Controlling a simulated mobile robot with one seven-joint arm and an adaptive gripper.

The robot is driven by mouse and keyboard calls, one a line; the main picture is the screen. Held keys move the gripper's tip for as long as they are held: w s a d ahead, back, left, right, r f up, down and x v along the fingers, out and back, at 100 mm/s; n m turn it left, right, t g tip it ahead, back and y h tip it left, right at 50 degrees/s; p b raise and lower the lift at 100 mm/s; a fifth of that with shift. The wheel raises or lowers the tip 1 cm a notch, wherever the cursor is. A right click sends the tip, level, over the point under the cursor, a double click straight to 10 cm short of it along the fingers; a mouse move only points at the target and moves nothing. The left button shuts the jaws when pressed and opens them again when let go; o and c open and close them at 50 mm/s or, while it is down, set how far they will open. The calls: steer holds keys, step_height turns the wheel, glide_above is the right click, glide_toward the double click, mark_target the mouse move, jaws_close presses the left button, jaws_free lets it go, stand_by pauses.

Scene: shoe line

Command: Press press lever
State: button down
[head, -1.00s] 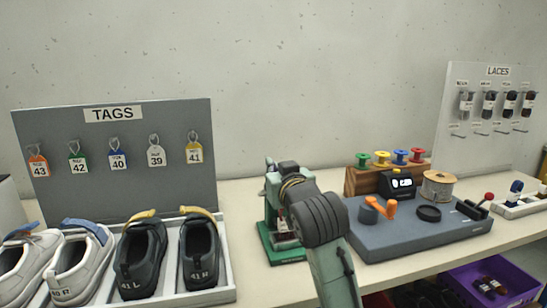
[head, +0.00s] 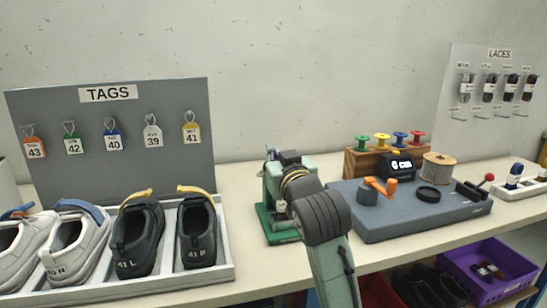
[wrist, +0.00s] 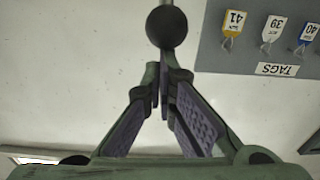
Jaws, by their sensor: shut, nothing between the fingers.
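A green press (head: 272,187) stands on the bench in the middle of the head view. My arm hides its right part, and its lever cannot be made out there. In the wrist view a round black knob (wrist: 167,27), which looks like the press lever's end, shows just beyond my fingertips, against the wall. My gripper (wrist: 163,82) is shut and empty, its fingers meeting just below the knob in that picture. I cannot tell whether they touch it. My gripper is hidden in the head view.
A shoe tray (head: 227,268) and a tag board (head: 100,150) are left of the press. A grey station (head: 400,229) with an orange crank and a red-knobbed lever is to the right. A purple crate (head: 520,288) sits below. A narrow bench strip separates tray and press.

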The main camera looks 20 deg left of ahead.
steer(key=s+d+f+t+y+b, duration=0.2)
steer(key=f+b, duration=0.8)
steer(key=b, duration=0.5)
steer(key=shift+s+t+y, duration=0.3)
steer(key=shift+s+t, duration=0.4)
steer(key=shift+t, duration=0.1)
steer(key=shift+d+f, duration=0.1)
steer(key=shift+f, duration=0.1)
steer(key=shift+r, duration=0.1)
